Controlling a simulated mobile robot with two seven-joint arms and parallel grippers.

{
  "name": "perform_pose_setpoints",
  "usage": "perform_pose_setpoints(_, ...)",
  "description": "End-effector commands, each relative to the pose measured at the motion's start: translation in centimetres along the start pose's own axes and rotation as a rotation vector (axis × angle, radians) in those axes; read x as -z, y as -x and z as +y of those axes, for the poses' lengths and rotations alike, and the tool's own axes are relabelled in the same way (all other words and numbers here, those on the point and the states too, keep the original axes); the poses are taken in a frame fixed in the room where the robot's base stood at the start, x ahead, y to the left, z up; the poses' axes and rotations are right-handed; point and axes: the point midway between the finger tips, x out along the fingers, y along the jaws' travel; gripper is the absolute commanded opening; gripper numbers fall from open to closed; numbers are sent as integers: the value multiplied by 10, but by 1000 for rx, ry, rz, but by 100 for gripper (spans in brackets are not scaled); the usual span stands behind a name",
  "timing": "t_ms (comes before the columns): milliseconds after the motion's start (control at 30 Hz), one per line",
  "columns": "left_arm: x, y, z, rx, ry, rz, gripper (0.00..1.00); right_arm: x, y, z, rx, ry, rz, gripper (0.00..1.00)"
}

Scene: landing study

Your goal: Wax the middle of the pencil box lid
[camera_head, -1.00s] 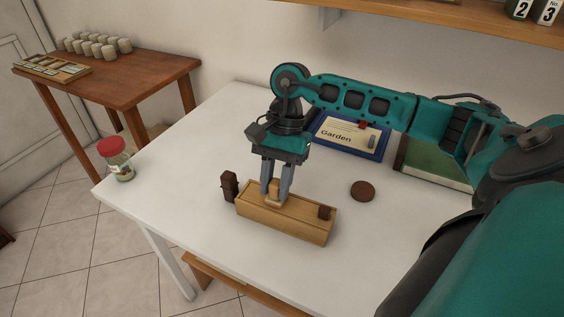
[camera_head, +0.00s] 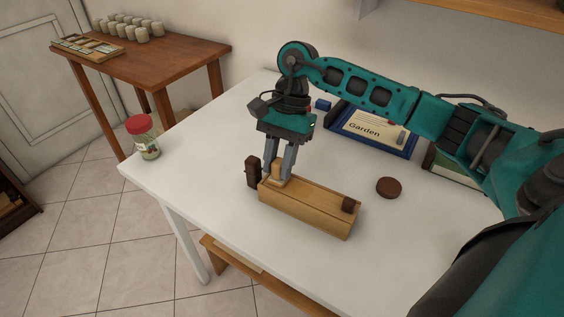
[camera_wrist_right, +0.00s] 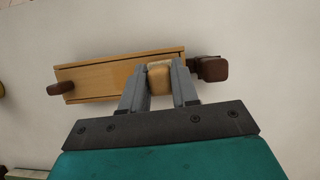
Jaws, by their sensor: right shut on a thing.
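The pencil box (camera_head: 312,208) is a long light-wood box on the white table, with a small dark brown knob (camera_head: 349,204) at its right end. It also shows in the right wrist view (camera_wrist_right: 105,80). My right gripper (camera_head: 278,176) points down over the left end of the lid. It is shut on a pale tan block (camera_wrist_right: 159,78), held at the lid; whether it touches the lid I cannot tell. A dark brown upright block (camera_head: 253,171) stands beside the box's left end; it shows close to the fingers in the wrist view (camera_wrist_right: 212,69). My left gripper is not in view.
A round brown disc (camera_head: 388,187) lies right of the box. Behind are a blue-framed "Garden" board (camera_head: 372,148) and a small blue block (camera_head: 322,105). A red-lidded jar (camera_head: 144,140) stands at the table's left edge. The table front is clear.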

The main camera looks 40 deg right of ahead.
Motion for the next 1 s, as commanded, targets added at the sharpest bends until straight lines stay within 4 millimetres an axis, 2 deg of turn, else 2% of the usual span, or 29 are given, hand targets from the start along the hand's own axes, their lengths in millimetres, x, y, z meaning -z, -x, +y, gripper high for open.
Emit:
perform_pose_setpoints(167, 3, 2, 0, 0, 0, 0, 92, -2, 5, 0, 1, 0, 0, 0)
perform_pose_setpoints(800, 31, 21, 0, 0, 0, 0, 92, -26, 63, 0, 1, 1, 1, 0)
perform_pose_setpoints(1000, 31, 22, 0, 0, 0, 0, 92, -27, 65, 0, 0, 0, 0, 0)
